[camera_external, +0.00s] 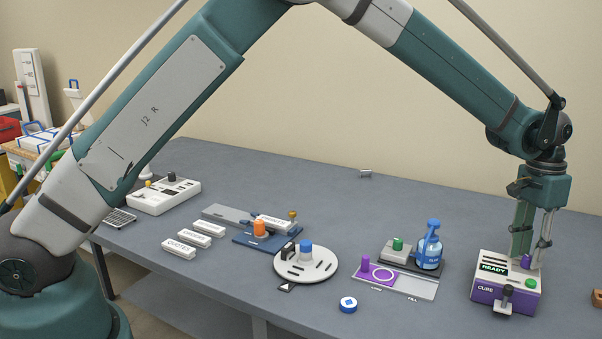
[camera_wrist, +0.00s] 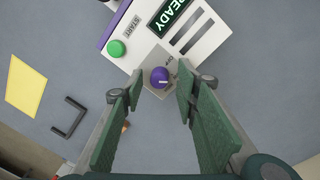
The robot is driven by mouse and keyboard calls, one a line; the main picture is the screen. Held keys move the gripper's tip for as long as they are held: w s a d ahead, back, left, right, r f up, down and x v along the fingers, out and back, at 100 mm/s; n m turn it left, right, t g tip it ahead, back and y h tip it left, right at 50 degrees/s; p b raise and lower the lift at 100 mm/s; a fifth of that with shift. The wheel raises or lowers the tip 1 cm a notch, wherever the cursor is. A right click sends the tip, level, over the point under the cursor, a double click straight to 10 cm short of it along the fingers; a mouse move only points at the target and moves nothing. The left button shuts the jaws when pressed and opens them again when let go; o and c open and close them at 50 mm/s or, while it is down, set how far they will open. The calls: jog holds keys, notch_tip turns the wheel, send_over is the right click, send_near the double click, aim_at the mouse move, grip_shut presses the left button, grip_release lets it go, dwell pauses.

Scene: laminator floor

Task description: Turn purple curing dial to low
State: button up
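The purple dial (camera_wrist: 160,77) sits on a grey plate on the white top of the curing box (camera_wrist: 206,47). A small white mark shows on the dial, but its setting labels are too small to read surely. My gripper (camera_wrist: 160,91) is open, with its green fingers on either side of the dial; I cannot tell whether they touch it. In the external view, the purple dial (camera_external: 526,262) stands on the white and purple box (camera_external: 484,295) marked CURE. My gripper (camera_external: 531,245) points down over the dial, and its fingers partly hide that area.
A green button (camera_wrist: 117,48) marked START and a READY display (camera_wrist: 174,15) are near the dial. A black lever (camera_external: 506,293) is on the box front. A blue bottle (camera_external: 429,248) and a purple-marked plate (camera_external: 414,287) stand left of the box.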

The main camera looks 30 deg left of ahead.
notch_tip(320, 180, up, 12)
jog(key=shift+w+a+f, duration=0.2)
jog(key=shift+w+a, duration=0.1)
jog(key=shift+w, duration=0.05)
dwell(0.5)
jog(key=shift+a, duration=0.1)
